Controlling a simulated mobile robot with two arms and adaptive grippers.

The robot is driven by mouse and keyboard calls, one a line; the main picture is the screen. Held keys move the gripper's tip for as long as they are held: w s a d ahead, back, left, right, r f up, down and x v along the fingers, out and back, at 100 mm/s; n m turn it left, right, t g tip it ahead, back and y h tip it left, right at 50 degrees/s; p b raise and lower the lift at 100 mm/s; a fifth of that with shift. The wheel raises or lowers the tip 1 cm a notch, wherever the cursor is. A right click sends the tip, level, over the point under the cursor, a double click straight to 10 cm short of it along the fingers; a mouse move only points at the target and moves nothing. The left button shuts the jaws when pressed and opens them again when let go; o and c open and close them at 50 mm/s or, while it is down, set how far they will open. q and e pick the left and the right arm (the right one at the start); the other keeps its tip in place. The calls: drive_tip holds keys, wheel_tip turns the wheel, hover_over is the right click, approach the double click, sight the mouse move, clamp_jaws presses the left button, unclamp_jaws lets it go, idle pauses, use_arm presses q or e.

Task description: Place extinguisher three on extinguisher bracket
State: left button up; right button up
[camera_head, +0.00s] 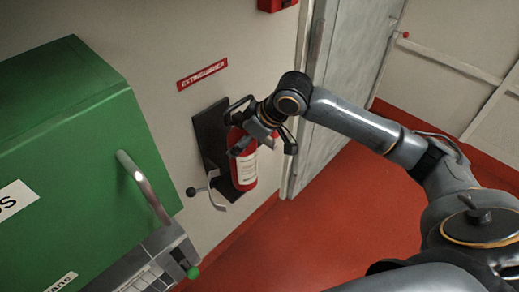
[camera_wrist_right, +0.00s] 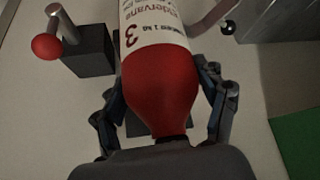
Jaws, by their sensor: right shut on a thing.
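Extinguisher three (camera_head: 244,168) is a red cylinder with a white label, upright in front of the bracket on the wall. My right gripper (camera_head: 262,128) is shut around its upper part. In the right wrist view, the extinguisher (camera_wrist_right: 155,50) shows a "3" on its label, and the gripper's fingers (camera_wrist_right: 165,105) lie on both sides of its red shoulder. The extinguisher bracket (camera_head: 208,130) is a dark plate with a curved metal arm (camera_head: 217,196) at its lower left. I cannot tell whether the extinguisher touches the plate. My left gripper is out of view.
A red "EXTINGUISHER" sign (camera_head: 202,74) is above the bracket. A green cabinet (camera_head: 75,130) with a metal handle stands close at left. A grey door (camera_head: 345,90) is to the right. The red floor (camera_head: 330,220) is clear there.

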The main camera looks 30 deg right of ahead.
drive_tip(key=w+a, duration=0.2)
drive_tip(key=w, duration=0.4)
wheel_tip(320, 180, down, 6)
drive_tip(key=shift+a+f, duration=0.15)
drive_tip(key=shift+f, duration=0.05)
drive_tip(key=o, duration=1.5)
drive_tip(key=shift+s+f, duration=0.1)
drive_tip(key=shift+f, duration=0.2)
drive_tip(key=shift+c, duration=0.2)
drive_tip(key=o, duration=0.4)
drive_tip(key=shift+c, duration=0.2)
drive_tip(key=shift+s+r, duration=0.1)
drive_tip(key=v, duration=1.2)
drive_tip(key=shift+p, duration=0.4)
